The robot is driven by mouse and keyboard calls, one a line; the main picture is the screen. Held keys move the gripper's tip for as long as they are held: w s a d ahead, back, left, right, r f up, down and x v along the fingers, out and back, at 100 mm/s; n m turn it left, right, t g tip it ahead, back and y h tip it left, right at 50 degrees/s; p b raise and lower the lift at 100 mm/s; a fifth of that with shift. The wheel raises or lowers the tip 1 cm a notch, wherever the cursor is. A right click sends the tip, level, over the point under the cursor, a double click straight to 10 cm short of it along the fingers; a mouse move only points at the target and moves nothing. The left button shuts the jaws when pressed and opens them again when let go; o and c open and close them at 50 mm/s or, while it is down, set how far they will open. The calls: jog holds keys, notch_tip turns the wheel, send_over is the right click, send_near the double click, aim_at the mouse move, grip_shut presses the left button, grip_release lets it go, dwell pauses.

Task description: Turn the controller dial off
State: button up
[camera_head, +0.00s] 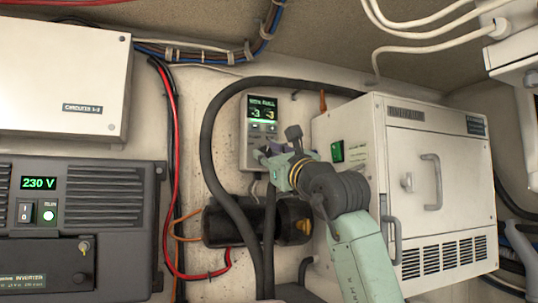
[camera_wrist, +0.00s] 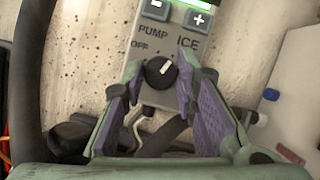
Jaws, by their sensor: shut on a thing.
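The controller (camera_head: 252,150) is a grey wall unit with a green-lit display (camera_head: 262,108) in the head view. Its lower face fills the top middle of the wrist view, with plus and minus buttons and the labels OFF (camera_wrist: 139,46), PUMP (camera_wrist: 153,31) and ICE (camera_wrist: 188,42). The black controller dial (camera_wrist: 160,72) sits below these labels. Its white mark points up and to the right, toward ICE and away from OFF. My gripper (camera_head: 266,156) is at the controller's lower part, its fingers shut on the dial from both sides. The head view does not show the dial clearly.
A white cabinet (camera_head: 425,130) with a handle stands close on the right. A thick black hose (camera_head: 207,150) arches around the controller. A dark cylinder (camera_head: 230,224) lies below it. The inverter (camera_head: 100,205) and a white circuit box (camera_head: 60,70) are left.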

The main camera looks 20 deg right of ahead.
grip_shut()
jog(key=shift+n, duration=0.3)
jog(key=n+y, duration=0.1)
jog(key=n, duration=0.1)
jog(key=n+g+y, duration=0.1)
jog(key=n, duration=0.1)
jog(key=shift+d+r+n, duration=0.1)
jog(key=shift+d+n, duration=0.05)
jog(key=shift+n, duration=0.15)
jog(key=n+g+y, duration=0.1)
jog(key=n, duration=0.2)
jog(key=n+g, duration=0.1)
jog(key=n, duration=0.2)
jog(key=shift+r+n+g+y, duration=0.15)
jog(key=shift+n+g+y, duration=0.15)
jog(key=shift+n+y, duration=0.1)
jog(key=n+g, duration=0.1)
jog(key=n, duration=0.3)
jog(key=shift+r+n+g, duration=0.1)
jog(key=shift+n+g, duration=0.2)
jog(key=shift+g, duration=0.1)
jog(key=shift+n+g+h, duration=0.3)
jog(key=shift+n+g, duration=0.4)
jog(key=shift+n, duration=1.2)
